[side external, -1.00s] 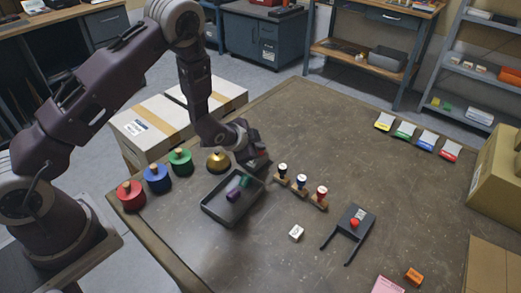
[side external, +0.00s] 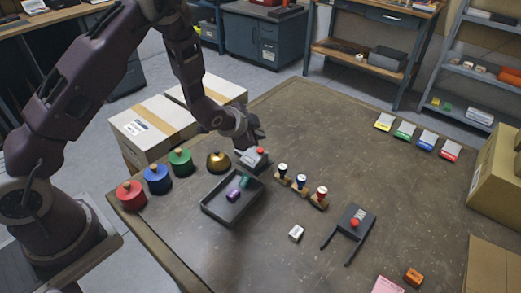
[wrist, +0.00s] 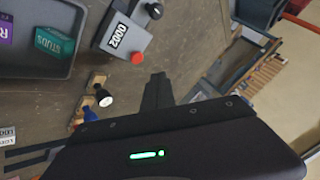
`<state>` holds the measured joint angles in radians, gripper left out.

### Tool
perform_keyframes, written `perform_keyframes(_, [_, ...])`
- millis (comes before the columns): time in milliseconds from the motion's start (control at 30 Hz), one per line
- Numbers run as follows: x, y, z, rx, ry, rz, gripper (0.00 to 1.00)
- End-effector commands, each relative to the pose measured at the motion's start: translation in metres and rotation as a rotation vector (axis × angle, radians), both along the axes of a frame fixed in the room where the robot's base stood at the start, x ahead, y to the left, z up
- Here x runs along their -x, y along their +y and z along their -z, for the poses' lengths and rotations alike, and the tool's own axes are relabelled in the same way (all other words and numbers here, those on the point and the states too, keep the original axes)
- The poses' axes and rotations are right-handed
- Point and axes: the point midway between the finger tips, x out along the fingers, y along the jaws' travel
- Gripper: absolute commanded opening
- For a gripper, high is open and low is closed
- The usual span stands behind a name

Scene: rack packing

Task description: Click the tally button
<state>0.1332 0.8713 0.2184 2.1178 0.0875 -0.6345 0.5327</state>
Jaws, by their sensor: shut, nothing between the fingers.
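A grey tally counter (side external: 253,158) with a red button (side external: 260,151) stands on the table behind the dark tray. In the wrist view, the counter (wrist: 122,38) shows a white window with black digits, a side knob and the red button (wrist: 137,57). My gripper (side external: 256,138) is shut and empty, above and just behind the counter in the side view. In the wrist view its fingertips (wrist: 158,78) are near the red button, with a visible gap between them in the picture.
A dark tray (side external: 208,208) holds a purple and a green block. Several stamps (side external: 301,182) stand to its right. Red, blue, green and gold round items line the left. Another dark device with a red button (side external: 355,222) sits further right.

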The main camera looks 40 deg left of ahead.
Motion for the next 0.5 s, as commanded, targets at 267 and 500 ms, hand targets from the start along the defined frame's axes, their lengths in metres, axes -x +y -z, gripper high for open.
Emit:
perform_keyframes(267, [0.0,0.0,-0.022,0.0,-0.001,0.001,0.0])
perform_keyframes(500, [0.0,0.0,-0.023,0.0,0.0,0.0,0.0])
